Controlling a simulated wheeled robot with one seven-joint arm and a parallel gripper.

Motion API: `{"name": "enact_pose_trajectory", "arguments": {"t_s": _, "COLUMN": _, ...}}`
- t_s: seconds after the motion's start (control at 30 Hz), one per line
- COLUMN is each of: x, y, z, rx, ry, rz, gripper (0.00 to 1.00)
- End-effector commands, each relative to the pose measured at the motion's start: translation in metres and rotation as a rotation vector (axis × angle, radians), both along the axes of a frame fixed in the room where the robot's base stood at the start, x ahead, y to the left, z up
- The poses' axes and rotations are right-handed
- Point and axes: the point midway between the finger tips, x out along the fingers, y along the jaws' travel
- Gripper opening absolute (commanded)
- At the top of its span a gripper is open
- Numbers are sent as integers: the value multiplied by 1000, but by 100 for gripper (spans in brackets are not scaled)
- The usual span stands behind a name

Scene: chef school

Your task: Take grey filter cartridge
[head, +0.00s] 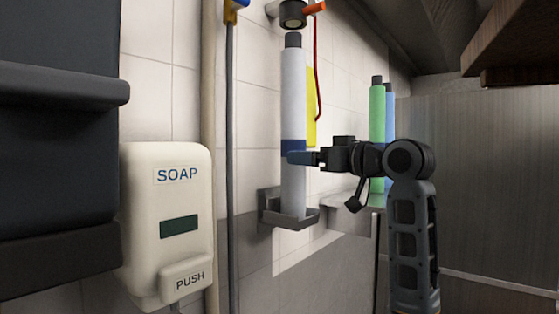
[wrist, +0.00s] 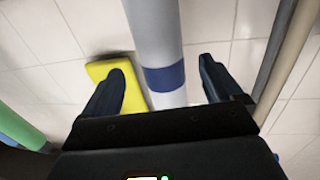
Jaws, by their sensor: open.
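The grey filter cartridge (head: 293,105) stands upright in a dark wall bracket (head: 290,215), with a blue band around its lower part and a dark cap on top. My gripper (head: 298,158) is level with the blue band in the head view. In the wrist view the cartridge (wrist: 158,35) runs between the two open fingers of my gripper (wrist: 160,85), with a gap on each side. The blue band (wrist: 165,77) shows between the fingers.
A yellow object (head: 311,105) is behind the cartridge. A green cartridge (head: 377,130) and a blue one (head: 389,110) stand farther right. A soap dispenser (head: 165,225) and a vertical pipe (head: 230,150) are left.

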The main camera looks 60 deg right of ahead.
Motion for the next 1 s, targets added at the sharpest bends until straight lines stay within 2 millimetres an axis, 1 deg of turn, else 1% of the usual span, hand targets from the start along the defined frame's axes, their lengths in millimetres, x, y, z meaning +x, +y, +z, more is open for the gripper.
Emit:
{"name": "enact_pose_trajectory", "arguments": {"t_s": 0.07, "x": 2, "y": -2, "z": 2, "rx": -1, "ry": 3, "rz": 0, "gripper": 93}}
{"name": "enact_pose_trajectory", "arguments": {"t_s": 0.37, "x": 30, "y": -12, "z": 3, "rx": 0, "ry": 2, "rz": 1, "gripper": 93}}
{"name": "enact_pose_trajectory", "arguments": {"t_s": 0.6, "x": 62, "y": -24, "z": 3, "rx": 0, "ry": 2, "rz": 1, "gripper": 93}}
{"name": "enact_pose_trajectory", "arguments": {"t_s": 0.7, "x": 70, "y": -27, "z": 2, "rx": -1, "ry": 2, "rz": 0, "gripper": 93}}
{"name": "enact_pose_trajectory", "arguments": {"t_s": 0.97, "x": 72, "y": -28, "z": 1, "rx": -2, "ry": 1, "rz": 0, "gripper": 93}}
{"name": "enact_pose_trajectory", "arguments": {"t_s": 1.0, "x": 72, "y": -28, "z": 1, "rx": -2, "ry": 1, "rz": 0, "gripper": 91}}
